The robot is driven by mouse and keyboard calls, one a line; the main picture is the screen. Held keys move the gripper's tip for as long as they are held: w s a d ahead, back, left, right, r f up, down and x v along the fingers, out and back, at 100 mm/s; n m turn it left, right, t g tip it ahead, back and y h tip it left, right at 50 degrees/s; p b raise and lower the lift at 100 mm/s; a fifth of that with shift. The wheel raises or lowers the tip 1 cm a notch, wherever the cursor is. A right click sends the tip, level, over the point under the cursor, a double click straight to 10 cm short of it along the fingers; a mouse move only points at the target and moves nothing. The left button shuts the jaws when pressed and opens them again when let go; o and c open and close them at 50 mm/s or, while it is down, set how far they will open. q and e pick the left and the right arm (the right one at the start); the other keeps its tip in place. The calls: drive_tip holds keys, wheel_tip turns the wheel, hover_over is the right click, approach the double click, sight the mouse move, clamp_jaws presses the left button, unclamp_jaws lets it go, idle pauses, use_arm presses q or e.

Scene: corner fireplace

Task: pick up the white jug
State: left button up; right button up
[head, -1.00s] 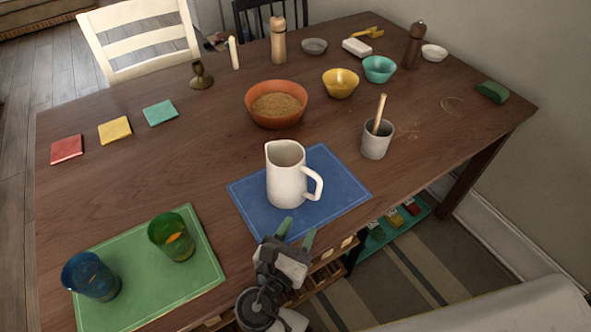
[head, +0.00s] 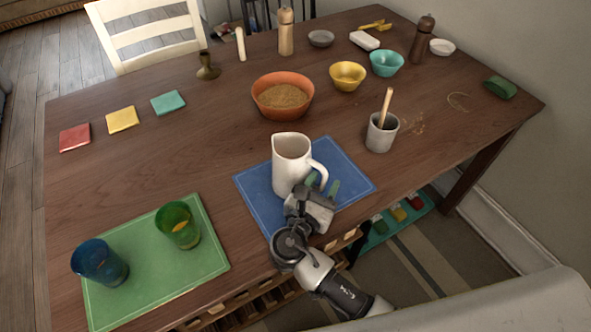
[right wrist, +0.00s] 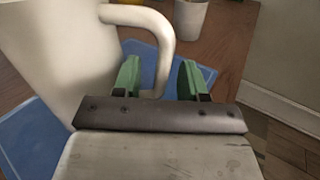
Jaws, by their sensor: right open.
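The white jug (head: 291,165) stands upright on the blue placemat (head: 350,178), its handle toward the right. My right gripper (head: 324,186) is open at the jug's front right, with its green fingertips close to the handle. In the right wrist view the jug (right wrist: 60,60) fills the left side. The handle's lower end reaches down between the two open fingers (right wrist: 162,82) of my right gripper; I cannot tell whether they touch it. My left gripper is not in view.
An orange bowl of brown grains (head: 283,97) stands behind the jug. A grey cup with a wooden stick (head: 381,133) is at its right. Blue (head: 100,262) and green (head: 178,226) glasses stand on the green placemat (head: 150,290) at the left. The table between the coasters and jug is clear.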

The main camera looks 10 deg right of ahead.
sight(324, 173)
drive_tip(key=shift+s, duration=0.1)
clamp_jaws()
drive_tip(key=shift+r, duration=0.15)
idle(0.3)
drive_tip(key=shift+r, duration=0.5)
wheel_tip(324, 173, up, 3)
drive_tip(key=shift+f+p, duration=0.15)
drive_tip(key=shift+p, duration=0.2)
drive_tip(key=s+d+r+p, duration=0.1)
drive_tip(key=s+r, duration=0.6)
drive_tip(key=s, duration=0.4)
drive_tip(key=shift+d, duration=0.4)
drive_tip(key=shift+s, duration=0.15)
idle(0.7)
